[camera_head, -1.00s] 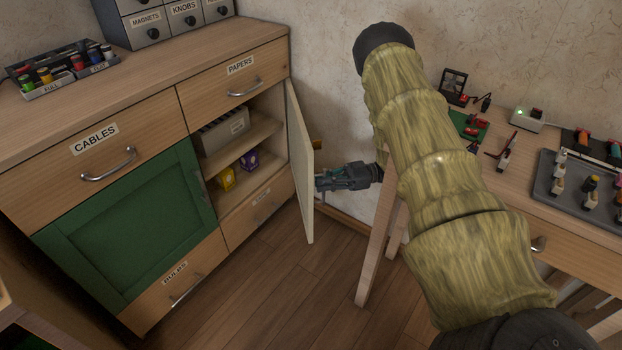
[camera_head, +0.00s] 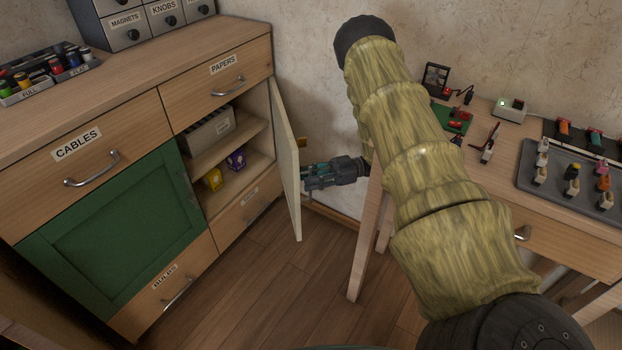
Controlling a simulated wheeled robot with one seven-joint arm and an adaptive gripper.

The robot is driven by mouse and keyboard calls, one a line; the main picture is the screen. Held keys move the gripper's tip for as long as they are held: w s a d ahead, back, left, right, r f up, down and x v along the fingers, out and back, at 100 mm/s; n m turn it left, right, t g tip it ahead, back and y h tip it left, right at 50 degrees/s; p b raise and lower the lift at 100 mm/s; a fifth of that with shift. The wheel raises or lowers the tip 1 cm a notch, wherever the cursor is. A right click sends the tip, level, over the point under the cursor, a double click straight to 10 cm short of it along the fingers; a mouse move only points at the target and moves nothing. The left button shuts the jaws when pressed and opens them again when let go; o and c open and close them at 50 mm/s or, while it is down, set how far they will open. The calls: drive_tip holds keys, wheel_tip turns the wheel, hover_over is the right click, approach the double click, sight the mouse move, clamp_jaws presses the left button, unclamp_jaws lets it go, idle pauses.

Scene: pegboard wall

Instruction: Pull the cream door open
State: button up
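The cream door (camera_head: 287,160) stands swung wide out from the right side of the wooden cabinet (camera_head: 150,128). Its edge faces me, and the compartment behind it is exposed. My gripper (camera_head: 308,177) is on the far right side of the door, with its fingertips at or very near the door's outer face. The door's handle is hidden from this view. I cannot tell whether the fingers touch the door or hold anything.
A green door (camera_head: 115,222) is shut at left. A wooden desk (camera_head: 490,178) stands at right, its leg close to my gripper. The floor in front is clear.

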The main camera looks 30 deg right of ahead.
approach(291, 156)
drive_tip(key=shift+w+a+f, duration=0.2)
drive_tip(key=shift+w+a, duration=0.15)
drive_tip(key=shift+a, duration=0.25)
drive_tip(key=shift+w+a+f, duration=0.2)
drive_tip(key=shift+w+a, duration=0.1)
drive_tip(key=shift+a, duration=0.3)
drive_tip(key=shift+w+a+f, duration=0.15)
drive_tip(key=shift+w+a, duration=0.2)
drive_tip(key=shift+a, duration=0.3)
